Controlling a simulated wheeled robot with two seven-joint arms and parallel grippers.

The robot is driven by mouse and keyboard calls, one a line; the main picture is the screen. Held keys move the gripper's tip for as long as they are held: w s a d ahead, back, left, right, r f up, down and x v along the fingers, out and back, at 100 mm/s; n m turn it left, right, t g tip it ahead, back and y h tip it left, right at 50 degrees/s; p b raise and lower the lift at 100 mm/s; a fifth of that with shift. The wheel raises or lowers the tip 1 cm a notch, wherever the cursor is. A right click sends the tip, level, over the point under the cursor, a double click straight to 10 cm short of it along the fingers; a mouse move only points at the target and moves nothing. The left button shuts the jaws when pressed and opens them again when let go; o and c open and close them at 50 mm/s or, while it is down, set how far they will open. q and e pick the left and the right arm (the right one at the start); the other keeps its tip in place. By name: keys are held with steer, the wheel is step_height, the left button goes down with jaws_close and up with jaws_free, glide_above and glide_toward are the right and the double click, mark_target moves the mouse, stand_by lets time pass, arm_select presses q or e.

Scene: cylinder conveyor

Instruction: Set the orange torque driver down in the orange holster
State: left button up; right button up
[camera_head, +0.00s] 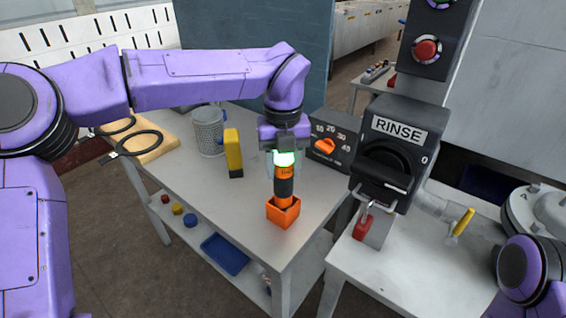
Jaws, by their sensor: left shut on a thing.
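The orange torque driver (284,185) is upright, with an orange and black body and a glowing pale green top. My left gripper (283,158) points down and is shut on its top end. The orange holster (283,213) is an open square box near the front corner of the grey table. The driver's lower end is at the holster's mouth and looks to be inside it; its tip is hidden by the holster's front wall. I cannot tell whether it rests on the bottom. My right gripper is not in view; part of my right arm shows at the lower right.
A yellow and black block (233,152) stands left of the holster, with a grey mesh cup (208,132) behind it. A dial box (335,141) stands behind right. The RINSE switch unit (392,155) rises at the right. Table (240,205) front-left is clear.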

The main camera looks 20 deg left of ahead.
arm_select(q)
steer(key=o, duration=1.4)
steer(key=shift+c, duration=0.2)
step_height(320, 180, up, 11)
steer(key=shift+w+f+p, duration=0.1)
steer(key=shift+f+p, duration=0.05)
steer(key=shift+p, duration=0.25)
